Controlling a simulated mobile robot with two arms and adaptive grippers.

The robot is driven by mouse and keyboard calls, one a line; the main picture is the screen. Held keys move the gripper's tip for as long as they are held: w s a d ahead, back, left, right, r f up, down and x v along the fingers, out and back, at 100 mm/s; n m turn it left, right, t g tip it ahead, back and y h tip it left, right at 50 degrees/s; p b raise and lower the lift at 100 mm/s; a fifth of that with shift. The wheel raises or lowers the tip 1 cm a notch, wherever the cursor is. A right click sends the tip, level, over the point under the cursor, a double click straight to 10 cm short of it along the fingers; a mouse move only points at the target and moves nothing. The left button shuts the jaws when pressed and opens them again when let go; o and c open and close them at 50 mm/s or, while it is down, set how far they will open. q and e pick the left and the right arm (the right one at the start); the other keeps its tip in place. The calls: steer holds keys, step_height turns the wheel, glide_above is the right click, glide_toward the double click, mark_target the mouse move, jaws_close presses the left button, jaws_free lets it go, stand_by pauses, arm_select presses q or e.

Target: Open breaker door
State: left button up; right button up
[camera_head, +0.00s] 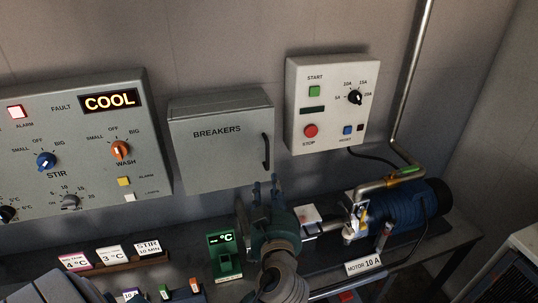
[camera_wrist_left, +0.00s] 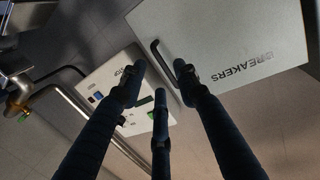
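The grey breaker box, labelled BREAKERS (camera_head: 222,155), hangs on the wall with its door shut. A black vertical bar handle (camera_head: 266,152) is on the door's right side. My left gripper (camera_head: 265,186) is raised just below the handle, with its fingers pointing up toward it. In the left wrist view, the gripper (camera_wrist_left: 158,88) has its fingers spread with nothing between them. The handle (camera_wrist_left: 162,62) shows just beyond the fingertips, between the two outer fingers, and the door (camera_wrist_left: 235,40) fills the upper right. No contact with the handle is visible. My right gripper is not in view.
The COOL control panel (camera_head: 70,145) is left of the box, and the START/STOP panel (camera_head: 326,104) is right of it. Below are a bench with a blue motor (camera_head: 405,210), a metal pipe (camera_head: 411,90), a green meter (camera_head: 224,255) and label cards (camera_head: 110,256).

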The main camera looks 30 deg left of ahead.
arm_select(q)
steer(key=shift+t+y, duration=0.3)
steer(key=shift+t, duration=0.1)
steer(key=w+a+r+p, duration=0.1)
steer(key=w+a, duration=0.1)
steer(key=w, duration=0.1)
steer(key=w+a+r+p, duration=0.1)
steer(key=w+a+p, duration=0.1)
steer(key=w, duration=0.1)
steer(key=w+a+p, duration=0.2)
steer(key=w, duration=0.1)
steer(key=shift+w+a+r, duration=0.1)
steer(key=shift+w+r, duration=0.05)
steer(key=shift+r, duration=0.25)
jaws_close()
steer(key=shift+f, duration=0.1)
